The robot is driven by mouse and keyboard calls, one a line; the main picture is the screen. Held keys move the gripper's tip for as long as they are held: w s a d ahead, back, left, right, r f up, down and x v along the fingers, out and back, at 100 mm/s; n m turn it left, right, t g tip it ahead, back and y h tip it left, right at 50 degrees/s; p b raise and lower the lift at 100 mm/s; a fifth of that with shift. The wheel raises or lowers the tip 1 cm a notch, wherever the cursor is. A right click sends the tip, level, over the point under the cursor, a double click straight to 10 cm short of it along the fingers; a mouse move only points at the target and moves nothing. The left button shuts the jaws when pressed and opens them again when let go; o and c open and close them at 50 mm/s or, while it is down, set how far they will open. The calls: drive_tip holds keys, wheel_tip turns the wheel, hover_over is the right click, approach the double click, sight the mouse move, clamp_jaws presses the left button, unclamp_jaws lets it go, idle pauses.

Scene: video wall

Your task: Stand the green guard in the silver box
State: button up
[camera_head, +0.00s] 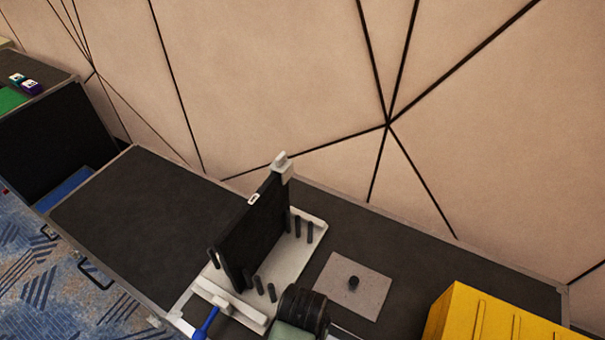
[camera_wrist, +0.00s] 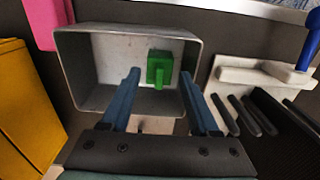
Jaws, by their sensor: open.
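The silver box (camera_wrist: 72,85) is an open grey metal tray with a pale floor, in the upper middle of the wrist view. The green guard (camera_wrist: 159,66) is inside it, right of the middle, with a narrow part towards me. I cannot tell whether it stands or lies. My gripper (camera_wrist: 160,76) is open, its two blue fingers reaching over the near side of the box, one on each side of the guard in the picture. The box and guard are not visible in the head view.
A white stand (camera_head: 311,228) with dark pegs holds an upright black panel (camera_head: 255,235). A blue handle (camera_head: 206,323) lies by it. A grey plate (camera_head: 375,288) with a black knob and a yellow case (camera_head: 470,318) are on the right. The left table top (camera_head: 130,215) is clear.

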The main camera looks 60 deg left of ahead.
wheel_tip(320, 180, up, 6)
drive_tip(key=shift+f, duration=0.25)
drive_tip(key=w+a+r+m+t+y, duration=0.2)
drive_tip(key=w+r+t+y, duration=0.35)
drive_tip(key=w+r, duration=1.1)
drive_tip(key=w+d+r+m+t, duration=0.1)
drive_tip(key=w+d+r+t, duration=0.2)
drive_tip(key=w+r+t, duration=0.75)
drive_tip(key=d+r+m+t+h, duration=0.15)
drive_tip(key=d+r, duration=0.35)
drive_tip(key=r, duration=0.8)
drive_tip(key=d+r+t+h, duration=0.1)
drive_tip(key=d+r+t, duration=0.3)
drive_tip(key=r, duration=0.8)
drive_tip(key=s+d+r+m+t+h, duration=0.1)
drive_tip(key=s+d+r+t, duration=0.2)
drive_tip(key=r, duration=0.5)
drive_tip(key=s+d+r+t+h, duration=0.2)
drive_tip(key=s+d+r+t, duration=0.1)
drive_tip(key=s+d+r, duration=0.2)
wheel_tip(320, 180, up, 3)
drive_tip(key=s, duration=0.2)
drive_tip(key=shift+s+d+f+m, duration=0.15)
drive_tip(key=shift+s+d+m, duration=0.15)
drive_tip(key=shift+d+m, duration=0.05)
drive_tip(key=shift+c, duration=0.2)
